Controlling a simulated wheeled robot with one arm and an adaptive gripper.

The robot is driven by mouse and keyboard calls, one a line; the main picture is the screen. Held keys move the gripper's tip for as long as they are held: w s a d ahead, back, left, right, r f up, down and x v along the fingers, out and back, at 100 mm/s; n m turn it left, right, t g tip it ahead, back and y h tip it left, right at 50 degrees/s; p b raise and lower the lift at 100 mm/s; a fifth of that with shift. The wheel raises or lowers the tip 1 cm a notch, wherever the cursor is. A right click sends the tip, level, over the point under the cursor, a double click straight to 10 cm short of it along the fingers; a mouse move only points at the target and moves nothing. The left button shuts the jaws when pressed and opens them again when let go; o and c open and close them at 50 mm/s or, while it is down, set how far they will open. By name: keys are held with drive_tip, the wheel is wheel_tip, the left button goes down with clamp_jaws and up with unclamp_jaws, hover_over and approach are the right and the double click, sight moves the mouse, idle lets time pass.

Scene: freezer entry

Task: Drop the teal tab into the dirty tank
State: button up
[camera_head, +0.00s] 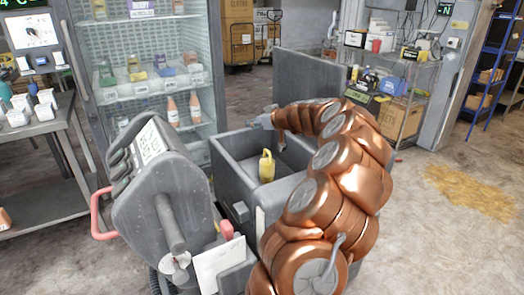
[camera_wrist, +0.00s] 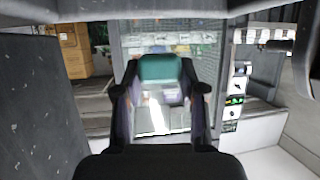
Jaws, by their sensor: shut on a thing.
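In the wrist view the teal tab (camera_wrist: 160,69) is held between the two dark fingers of my gripper (camera_wrist: 161,88). In the head view my gripper (camera_head: 270,121) is small, near the back of an open grey tank (camera_head: 226,178) and above its rim. The tab cannot be made out there. A yellow bottle-like object (camera_head: 266,168) stands inside this tank. I see no readable label marking it as the dirty tank. My copper arm covers the tank's right side, and the tank floor is mostly hidden.
A grey machine (camera_head: 160,190) with a red handle (camera_head: 99,214) stands left of the tank. A glass-front cabinet (camera_head: 145,75) with stocked shelves is behind. Floor at right is clear.

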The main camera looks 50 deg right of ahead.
drive_tip(key=shift+s+d+f, duration=0.1)
drive_tip(key=shift+f, duration=2.3)
drive_tip(key=o, duration=1.1)
drive_tip(key=shift+s, duration=0.1)
drive_tip(key=v, duration=1.2)
